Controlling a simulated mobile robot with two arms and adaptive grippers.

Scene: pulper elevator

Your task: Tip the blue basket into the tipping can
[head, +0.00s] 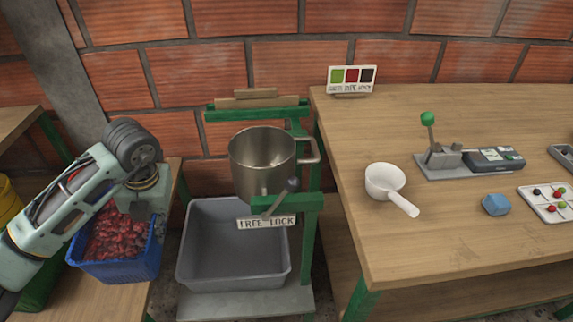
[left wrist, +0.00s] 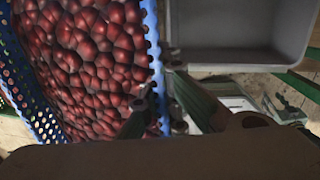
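The blue basket (head: 117,268), full of red cherries (head: 112,236), stands upright on a low wooden bench at the left. My left gripper (head: 137,207) reaches down at its right rim. In the left wrist view the blue rim (left wrist: 152,42) runs between the two fingers (left wrist: 160,100), which look closed on it. Cherries (left wrist: 85,60) fill the basket beside the left finger. The metal tipping can (head: 262,165) hangs upright in a green frame to the right of the basket, and its visible inside looks empty. My right gripper is out of view.
A grey tub (head: 191,262) stands below the can. A lever (head: 280,196) and a "FREE LOCK" sign (head: 266,222) are at the can's front. The wooden table (head: 450,245) at right holds a white scoop (head: 384,181), a green-knobbed device (head: 442,158) and a blue lump (head: 496,204).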

